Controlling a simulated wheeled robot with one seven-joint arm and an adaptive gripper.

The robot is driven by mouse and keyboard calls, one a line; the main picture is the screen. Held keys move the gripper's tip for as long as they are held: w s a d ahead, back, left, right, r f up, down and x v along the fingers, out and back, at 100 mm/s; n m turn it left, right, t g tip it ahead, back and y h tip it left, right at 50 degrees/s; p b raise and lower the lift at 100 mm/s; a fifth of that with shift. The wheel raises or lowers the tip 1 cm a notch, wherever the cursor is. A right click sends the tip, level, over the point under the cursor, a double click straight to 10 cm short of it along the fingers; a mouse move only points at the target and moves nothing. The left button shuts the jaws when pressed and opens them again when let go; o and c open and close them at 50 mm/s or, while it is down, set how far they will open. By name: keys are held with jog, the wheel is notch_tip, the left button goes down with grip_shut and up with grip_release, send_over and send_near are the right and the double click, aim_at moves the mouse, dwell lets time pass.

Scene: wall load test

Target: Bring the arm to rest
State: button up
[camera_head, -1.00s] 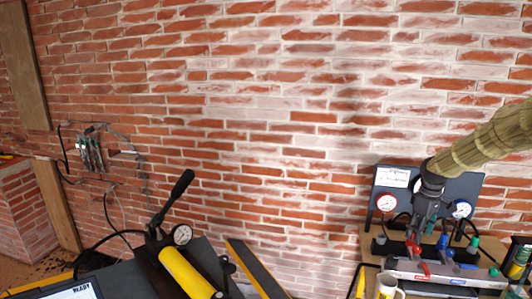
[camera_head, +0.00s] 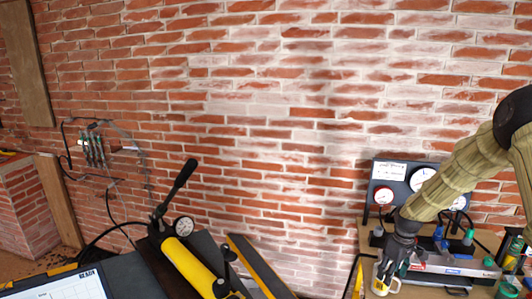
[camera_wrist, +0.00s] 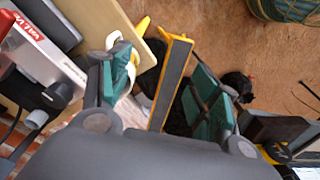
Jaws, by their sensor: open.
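My arm in its khaki sleeve reaches in from the right in the head view. My gripper (camera_head: 388,274) points down at the front left of the right-hand bench, in front of the gauge panel (camera_head: 390,174). It overlaps a white and yellow mug (camera_head: 380,288) in that view; whether they touch is unclear. In the wrist view my gripper (camera_wrist: 160,88) is open, with its green-padded fingers wide apart and nothing held between them. A yellow-edged dark bar (camera_wrist: 171,75) shows between the fingers, beyond them.
A grey manifold block (camera_head: 450,264) with coloured valves stands right of my gripper. A yellow hand pump (camera_head: 188,268) with a raised lever stands lower left. A clipboard (camera_head: 62,288) lies at the bottom left. The brick wall (camera_head: 270,110) stands behind; the space before its middle is clear.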

jog(key=s+a+f+m+b, duration=0.1)
jog(key=s+a+f+b, duration=0.1)
jog(key=s+a+f, duration=0.75)
jog(key=s+a+f+m+b, duration=0.2)
jog(key=s+a+f, duration=0.3)
jog(key=s+f, duration=0.85)
jog(key=s+a+f+m+b, duration=0.1)
jog(key=s+a+f, duration=0.1)
jog(key=s, duration=1)
jog(key=s+a+f+m+b, duration=0.2)
jog(key=s+f, duration=0.3)
jog(key=s, duration=0.8)
jog(key=shift+a+f+b, duration=0.25)
jog(key=shift+a+b, duration=0.05)
jog(key=shift+a, duration=0.4)
